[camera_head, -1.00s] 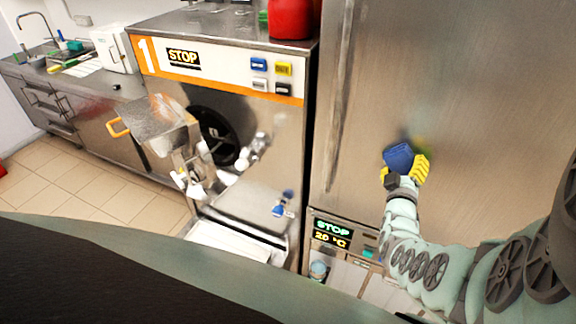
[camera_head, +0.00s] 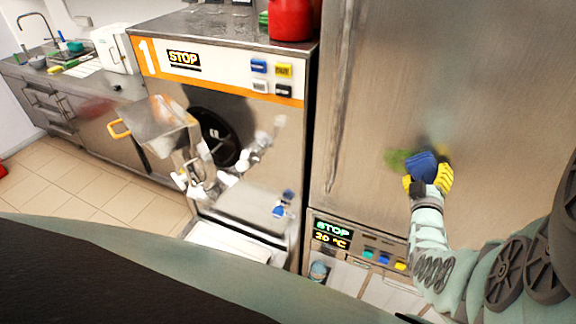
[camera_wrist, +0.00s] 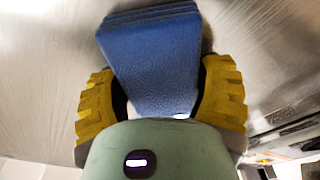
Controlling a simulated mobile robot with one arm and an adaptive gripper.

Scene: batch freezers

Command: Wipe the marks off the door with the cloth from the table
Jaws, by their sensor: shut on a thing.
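The door (camera_head: 470,80) is a tall brushed-metal panel on the right in the head view. A greenish-yellow mark (camera_head: 397,159) shows on it just left of the cloth, and a fainter dark smudge (camera_head: 441,150) shows just to the right and above. My gripper (camera_head: 427,180), with yellow fingers, is shut on the folded blue cloth (camera_head: 421,167). The cloth is against or very near the door; contact is hard to tell. In the wrist view the cloth (camera_wrist: 152,60) sits between both fingers, its far end towards the metal surface. Door parts behind the cloth and my gripper are hidden.
Left of the door stands batch freezer 1 (camera_head: 225,73), with a protruding metal chute, a dispensing spout and a red container (camera_head: 291,18) on top. A control panel (camera_head: 333,232) lies below the door. A counter with a sink stands at the far left.

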